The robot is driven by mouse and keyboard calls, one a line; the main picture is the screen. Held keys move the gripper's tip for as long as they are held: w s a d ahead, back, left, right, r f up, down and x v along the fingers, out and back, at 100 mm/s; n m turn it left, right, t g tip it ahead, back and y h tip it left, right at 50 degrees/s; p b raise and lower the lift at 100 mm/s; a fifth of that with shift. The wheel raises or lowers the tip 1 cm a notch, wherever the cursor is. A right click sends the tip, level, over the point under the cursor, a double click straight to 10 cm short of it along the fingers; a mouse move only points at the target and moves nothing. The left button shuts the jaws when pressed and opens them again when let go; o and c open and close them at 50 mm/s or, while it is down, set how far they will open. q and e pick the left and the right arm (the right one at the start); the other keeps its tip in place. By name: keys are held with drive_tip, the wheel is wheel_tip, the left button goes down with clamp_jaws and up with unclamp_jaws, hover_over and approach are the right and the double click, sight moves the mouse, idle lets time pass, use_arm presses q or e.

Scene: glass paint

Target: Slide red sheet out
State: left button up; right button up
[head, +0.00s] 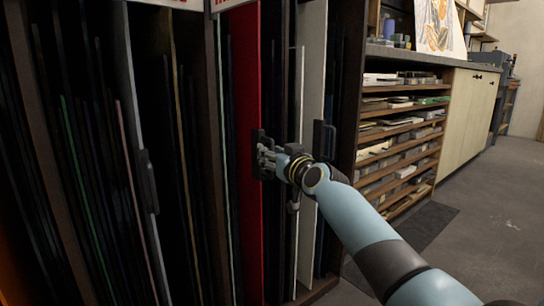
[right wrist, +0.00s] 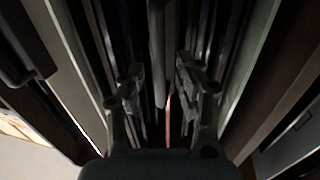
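The red sheet (head: 246,90) stands upright in the rack in the head view, among dark and clear sheets. A dark handle (head: 257,140) shows at its front edge. My right gripper (head: 264,160) is at this handle, with its arm reaching in from the right. In the right wrist view my right gripper (right wrist: 158,88) has its fingers spread, with a dark upright bar (right wrist: 157,45), likely the handle, between them. Gaps show on both sides of the bar. A thin reddish strip (right wrist: 168,120) shows below it. My left gripper is not in view.
A pale sheet (head: 312,80) with a dark handle stands right of the red one. Another handled pale sheet (head: 128,100) stands to the left. Shelves (head: 400,140) under a counter are at the right. The floor (head: 500,200) at the right is open, with a dark mat (head: 425,225).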

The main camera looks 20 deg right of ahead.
clamp_jaws()
idle(0.5)
